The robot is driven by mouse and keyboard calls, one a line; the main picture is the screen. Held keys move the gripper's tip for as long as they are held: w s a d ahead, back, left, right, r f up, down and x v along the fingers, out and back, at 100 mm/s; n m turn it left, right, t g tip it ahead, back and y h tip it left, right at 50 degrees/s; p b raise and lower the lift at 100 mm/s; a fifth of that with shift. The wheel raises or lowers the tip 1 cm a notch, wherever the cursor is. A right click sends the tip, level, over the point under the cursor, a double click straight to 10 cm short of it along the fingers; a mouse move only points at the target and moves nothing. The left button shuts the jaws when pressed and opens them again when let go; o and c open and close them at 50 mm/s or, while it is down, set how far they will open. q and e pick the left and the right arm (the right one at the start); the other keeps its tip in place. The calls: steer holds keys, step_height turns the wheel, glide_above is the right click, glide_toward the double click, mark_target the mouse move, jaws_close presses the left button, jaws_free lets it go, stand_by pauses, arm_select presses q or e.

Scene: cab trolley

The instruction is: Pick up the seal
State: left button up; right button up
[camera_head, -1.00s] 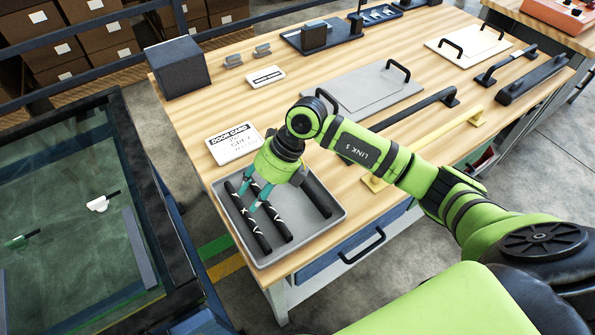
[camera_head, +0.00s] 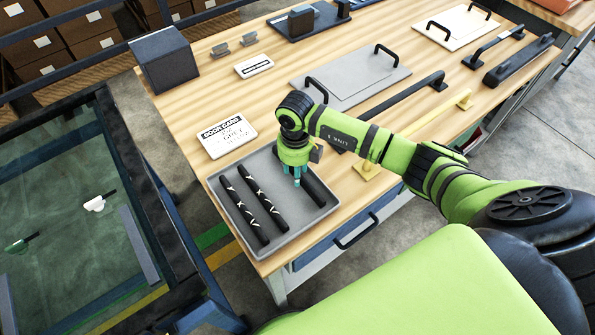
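A grey tray (camera_head: 284,242) at the near left corner of the wooden bench holds three black strips. Two of them, a left strip (camera_head: 243,211) and a middle strip (camera_head: 264,197), carry white marks. The right one is a plain black strip (camera_head: 315,189), partly hidden by my gripper. Which one is the seal is not labelled. My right gripper (camera_head: 296,178) points down over the tray, with its teal fingertips at the plain strip. The fingers overlap in this view, so their gap and any contact are unclear. My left gripper is out of view.
A door card (camera_head: 227,136) lies behind the tray. A grey panel with handles (camera_head: 350,78), a black bar (camera_head: 400,105) and a yellow bar (camera_head: 425,135) lie to the right. A dark box (camera_head: 165,59) stands at the back left. A glazed frame (camera_head: 70,200) stands left of the bench.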

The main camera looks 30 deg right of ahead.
jaws_close()
steer(key=shift+r, duration=0.1)
